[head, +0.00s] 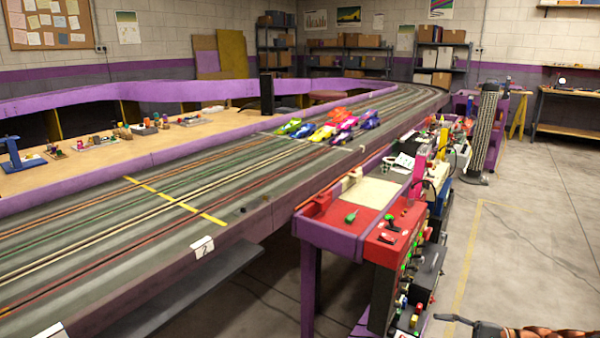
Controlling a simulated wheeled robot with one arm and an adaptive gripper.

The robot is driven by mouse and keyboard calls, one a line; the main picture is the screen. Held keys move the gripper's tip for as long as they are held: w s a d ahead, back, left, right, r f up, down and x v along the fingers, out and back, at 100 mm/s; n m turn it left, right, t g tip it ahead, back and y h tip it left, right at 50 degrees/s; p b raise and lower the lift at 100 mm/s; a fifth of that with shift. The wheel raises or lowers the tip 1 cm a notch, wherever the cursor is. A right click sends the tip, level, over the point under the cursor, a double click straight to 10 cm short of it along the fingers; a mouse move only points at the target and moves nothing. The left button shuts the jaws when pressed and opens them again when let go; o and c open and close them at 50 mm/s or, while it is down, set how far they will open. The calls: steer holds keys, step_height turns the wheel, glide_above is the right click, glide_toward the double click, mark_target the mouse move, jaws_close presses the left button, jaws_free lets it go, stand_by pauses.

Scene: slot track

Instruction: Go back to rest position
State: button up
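My gripper (460,321) shows at the bottom right edge as a dark, thin, hooked piece, beside the orange and black part of my arm. It is mostly cut off by the frame. I cannot tell if it is open or shut, and I see nothing held in it. It is over the concrete floor, to the right of the control bench. Several coloured slot cars (338,122) stand close together on the slot track (150,215), far from my gripper.
A red and purple control bench (337,241) stands beside the track, with a column of buttons and boxes (407,282) on its right side. A dark ribbed post (484,130) stands farther back. Shelves (440,57) line the back wall. The floor (540,235) at right is clear.

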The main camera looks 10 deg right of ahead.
steer(key=s+a+r+n+g+h+p, duration=0.15)
steer(key=a+r+n+g+p, duration=0.3)
steer(key=a+r, duration=0.6)
steer(key=s+a+r+n+g+h+p, duration=0.15)
steer(key=a+r+n+g+p, duration=0.35)
steer(key=a+r, duration=0.6)
steer(key=s+a+r+n+g+h+p, duration=0.2)
steer(key=s+a+r+h+p, duration=0.35)
steer(key=s+r+p, duration=0.4)
steer(key=s+d+r+t+h+p, duration=0.1)
steer(key=s+d+r+h+p, duration=0.2)
steer(key=s, duration=0.4)
steer(key=s+d+r+n+t+h+p, duration=0.1)
steer(key=s+d+r+h+p, duration=0.2)
steer(key=s+p, duration=0.4)
step_height(320, 180, up, 3)
steer(key=shift+s+f+h, duration=0.2)
steer(key=shift+s+h, duration=0.3)
steer(key=shift+h, duration=0.35)
steer(key=shift+n, duration=0.25)
steer(key=shift+c, duration=0.4)
